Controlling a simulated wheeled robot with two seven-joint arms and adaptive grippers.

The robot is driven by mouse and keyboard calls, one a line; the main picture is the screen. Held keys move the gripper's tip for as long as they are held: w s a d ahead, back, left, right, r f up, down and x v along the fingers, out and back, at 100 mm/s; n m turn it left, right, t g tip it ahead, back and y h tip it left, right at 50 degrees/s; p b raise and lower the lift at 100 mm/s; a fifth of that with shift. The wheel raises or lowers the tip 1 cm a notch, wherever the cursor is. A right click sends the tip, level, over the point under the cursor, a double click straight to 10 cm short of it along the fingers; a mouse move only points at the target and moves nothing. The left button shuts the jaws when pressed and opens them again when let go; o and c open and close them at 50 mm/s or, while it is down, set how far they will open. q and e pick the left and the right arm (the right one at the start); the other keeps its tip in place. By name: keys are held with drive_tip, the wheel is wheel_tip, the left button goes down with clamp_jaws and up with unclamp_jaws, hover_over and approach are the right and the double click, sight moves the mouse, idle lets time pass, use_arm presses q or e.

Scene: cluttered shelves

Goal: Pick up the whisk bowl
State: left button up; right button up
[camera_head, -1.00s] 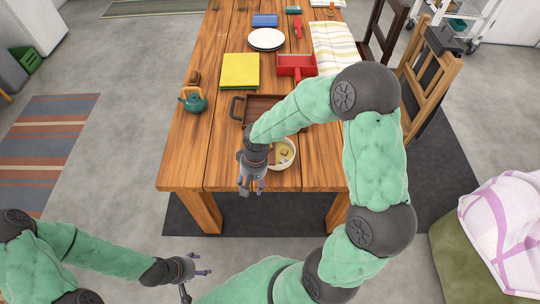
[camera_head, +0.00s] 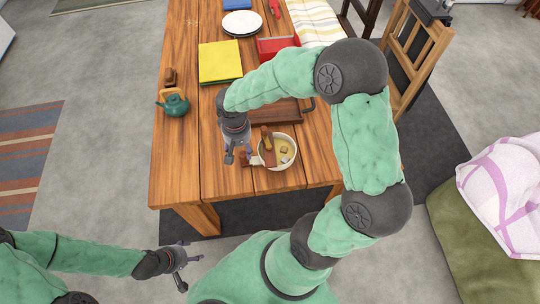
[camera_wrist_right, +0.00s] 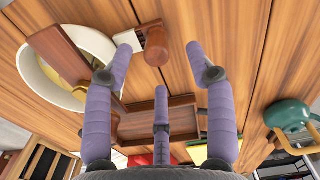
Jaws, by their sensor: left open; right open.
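The whisk bowl (camera_head: 287,167) is a cream bowl with yellowish contents and small pieces in it, near the table's front edge. A brown wooden part lies across its rim, and the bowl also shows at upper left in the right wrist view (camera_wrist_right: 98,43). A small item with a wooden handle and a whitish part (camera_wrist_right: 153,45) lies beside it. My right gripper (camera_head: 238,157) is open and empty, just left of the bowl. Its fingers (camera_wrist_right: 160,52) point toward that small item; contact cannot be told. My left gripper (camera_head: 191,269) is open and empty, off the table's front.
A brown wooden tray (camera_head: 285,112) lies behind the bowl, partly hidden by my right arm. A teal teapot (camera_head: 174,105), a yellow item (camera_head: 220,62), a red box (camera_head: 278,47) and white plates (camera_head: 242,23) stand further back. The table's front left is clear.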

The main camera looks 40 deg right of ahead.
sight(243, 154)
drive_tip(key=shift+f, duration=0.95)
drive_tip(key=f+b, duration=0.1)
drive_tip(key=f, duration=0.2)
drive_tip(key=f+b, duration=0.1)
drive_tip(key=f, duration=0.1)
drive_tip(key=shift+d+b, duration=0.3)
drive_tip(key=shift+b, duration=0.05)
clamp_jaws()
